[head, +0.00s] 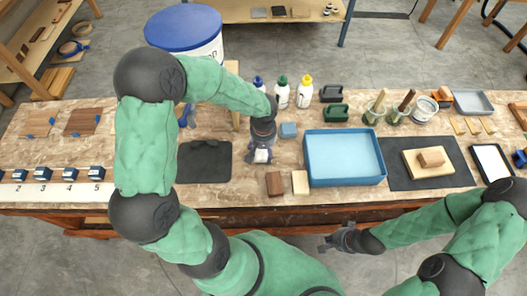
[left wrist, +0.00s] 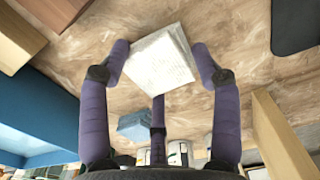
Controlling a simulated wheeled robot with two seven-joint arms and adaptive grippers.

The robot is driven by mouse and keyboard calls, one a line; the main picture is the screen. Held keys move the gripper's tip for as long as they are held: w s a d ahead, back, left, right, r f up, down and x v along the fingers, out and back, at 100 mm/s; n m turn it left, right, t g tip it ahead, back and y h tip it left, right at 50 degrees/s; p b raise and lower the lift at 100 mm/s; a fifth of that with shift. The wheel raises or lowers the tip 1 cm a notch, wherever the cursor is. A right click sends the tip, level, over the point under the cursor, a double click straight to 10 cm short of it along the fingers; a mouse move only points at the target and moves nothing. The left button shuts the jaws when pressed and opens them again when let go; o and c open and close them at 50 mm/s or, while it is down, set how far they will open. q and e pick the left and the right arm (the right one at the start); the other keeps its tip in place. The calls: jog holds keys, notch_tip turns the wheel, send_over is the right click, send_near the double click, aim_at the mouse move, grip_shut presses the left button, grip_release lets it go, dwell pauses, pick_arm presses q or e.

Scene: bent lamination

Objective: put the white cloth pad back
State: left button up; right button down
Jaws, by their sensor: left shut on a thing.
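The white cloth pad (left wrist: 162,60) is a small, pale square between the purple-grey fingers of my left gripper (left wrist: 155,75). In the head view the left gripper (head: 261,153) is over the table, between the dark mat and the blue tray, with a bit of the white pad (head: 262,157) showing. It is shut on the pad. I cannot tell how high the pad is above the tabletop. My right gripper (head: 337,241) is empty in front of the table's near edge, its fingers apart.
A small blue block (head: 288,130) lies just right of the left gripper. The blue tray (head: 346,182) stands further right. A brown block (head: 275,184) and a pale block (head: 300,183) lie in front. Bottles (head: 282,95) stand behind. The dark mat (head: 204,162) is bare.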

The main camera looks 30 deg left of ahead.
aim_at(264, 152)
pick_arm(q)
jog(key=shift+f, duration=0.2)
jog(key=o, duration=1)
jog(key=shift+r, duration=0.15)
notch_tip(264, 152, up, 12)
jog(key=p, duration=0.3)
jog(key=shift+p, duration=0.3)
